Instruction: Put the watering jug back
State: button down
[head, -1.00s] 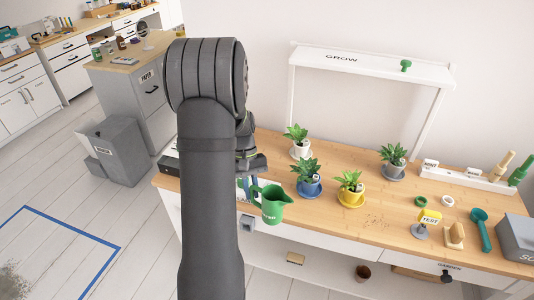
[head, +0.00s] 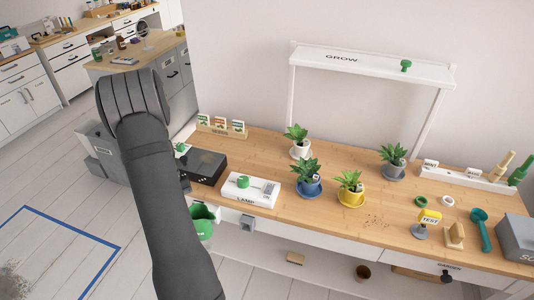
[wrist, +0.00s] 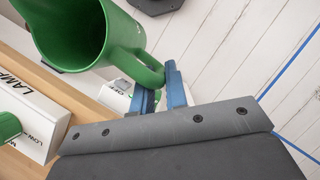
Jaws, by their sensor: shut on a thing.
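The two blue fingers are shut on the handle. The jug looks tilted in the wrist view. In the head view my gripper is hidden behind my arm.
The white lamp box (head: 251,189) with a green knob and a dark box (head: 203,165) stand near the jug. A seed rack (head: 221,126) is behind them. Several potted plants stand under the white grow frame (head: 372,64).

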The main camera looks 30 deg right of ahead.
jog(key=d+r+n+t+h, duration=0.35)
jog(key=d+r+n, duration=0.55)
jog(key=r+n, duration=0.4)
jog(key=d+r+n+t, duration=0.1)
jog(key=d+n, duration=0.2)
jog(key=d, duration=0.8)
jog(key=s+d+r+n+t, duration=0.1)
jog(key=d+n, duration=0.3)
jog(key=d, duration=0.7)
jog(key=d+r+n+t, duration=0.1)
jog(key=d+n+t, duration=0.15)
jog(key=d, duration=0.85)
jog(key=shift+n+g+h, duration=0.4)
jog(key=shift+n+h, duration=0.05)
jog(key=shift+w+a+f, duration=0.85)
jog(key=shift+w+f, duration=0.85)
jog(key=shift+f, duration=0.15)
jog(key=shift+w+a+f, duration=0.85)
jog(key=shift+w+f, duration=0.85)
jog(key=shift+f, duration=0.1)
jog(key=shift+w+a+f, duration=0.85)
jog(key=shift+w+f, duration=0.85)
jog(key=shift+f, duration=0.15)
